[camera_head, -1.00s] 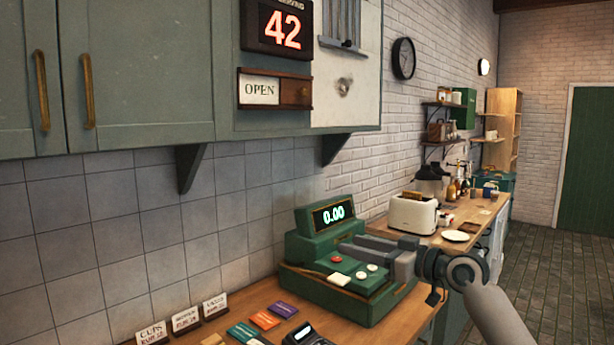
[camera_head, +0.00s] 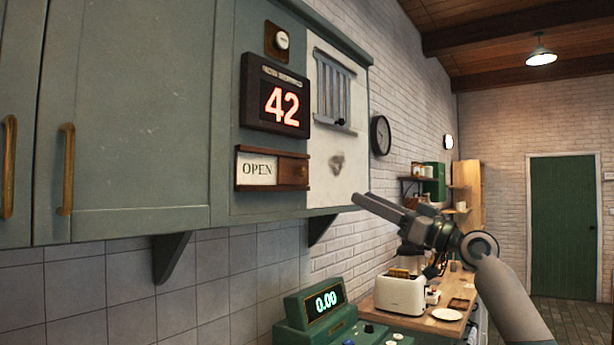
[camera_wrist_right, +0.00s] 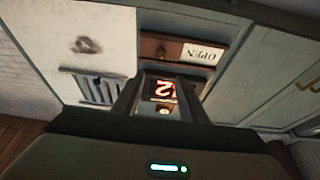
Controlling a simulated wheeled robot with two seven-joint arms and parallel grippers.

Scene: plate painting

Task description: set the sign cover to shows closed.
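The sign (camera_head: 272,169) is a dark wooden frame on the green cabinet front, with a white OPEN panel (camera_head: 257,170) showing at its left. The brown sign cover (camera_head: 293,171), with a small knob, sits at the right end of the frame. In the right wrist view the sign appears upside down, with the cover (camera_wrist_right: 158,47) left of the OPEN panel (camera_wrist_right: 202,53). My right gripper (camera_head: 362,200) is raised to the right of and slightly below the sign, apart from it. Its fingers (camera_wrist_right: 160,80) are open with nothing between them. My left gripper is not in view.
A red 42 display (camera_head: 281,107) hangs just above the sign, with a slatted grey panel (camera_head: 334,90) to its right. A green cash register (camera_head: 315,310) and a toaster (camera_head: 400,295) stand on the counter below. The space before the sign is clear.

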